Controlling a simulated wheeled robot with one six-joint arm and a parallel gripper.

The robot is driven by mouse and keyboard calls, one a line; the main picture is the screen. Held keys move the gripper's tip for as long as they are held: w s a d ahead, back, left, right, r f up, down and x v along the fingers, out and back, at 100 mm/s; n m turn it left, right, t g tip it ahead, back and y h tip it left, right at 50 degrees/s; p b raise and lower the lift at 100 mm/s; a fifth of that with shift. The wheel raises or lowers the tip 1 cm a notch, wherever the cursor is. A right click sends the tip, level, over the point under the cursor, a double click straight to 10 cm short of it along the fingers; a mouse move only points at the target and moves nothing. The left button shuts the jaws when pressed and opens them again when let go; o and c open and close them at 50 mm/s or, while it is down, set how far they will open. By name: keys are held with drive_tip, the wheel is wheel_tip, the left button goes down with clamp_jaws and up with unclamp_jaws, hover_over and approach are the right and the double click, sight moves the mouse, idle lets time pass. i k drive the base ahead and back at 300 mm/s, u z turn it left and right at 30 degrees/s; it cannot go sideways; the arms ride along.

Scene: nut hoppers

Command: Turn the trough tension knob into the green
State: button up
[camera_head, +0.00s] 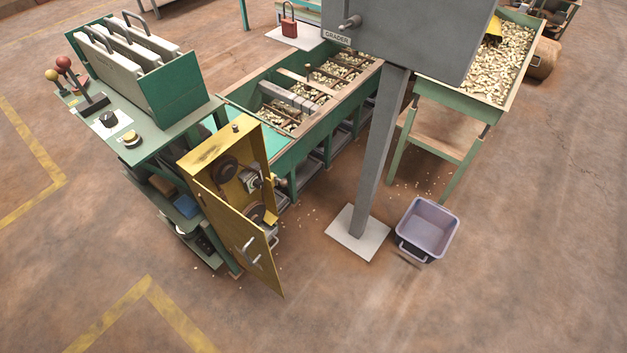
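A dark rotary knob (110,118) sits on a pale plate on the green console top (160,128) at the left. A round yellow-topped knob or button (132,138) is beside it, nearer the front edge. I cannot read labels on either, so I cannot tell which one is the trough tension knob, and no green mark shows on their faces. The green trough (312,118) holding pale nuts stands behind the yellow cabinet. My gripper is not in view.
The yellow cabinet (205,152) has its door (237,236) hanging open toward the front, with belt wheels inside. A grey post (380,150) carries the grader box (410,35). A purple bin (427,228) stands on the floor. The front floor is clear.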

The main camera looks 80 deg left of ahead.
sight(257, 183)
drive_tip(key=u, duration=0.35)
drive_tip(key=i, duration=0.8)
drive_tip(key=u, duration=1.35)
drive_tip(key=i, duration=0.65)
drive_tip(key=u, duration=0.75)
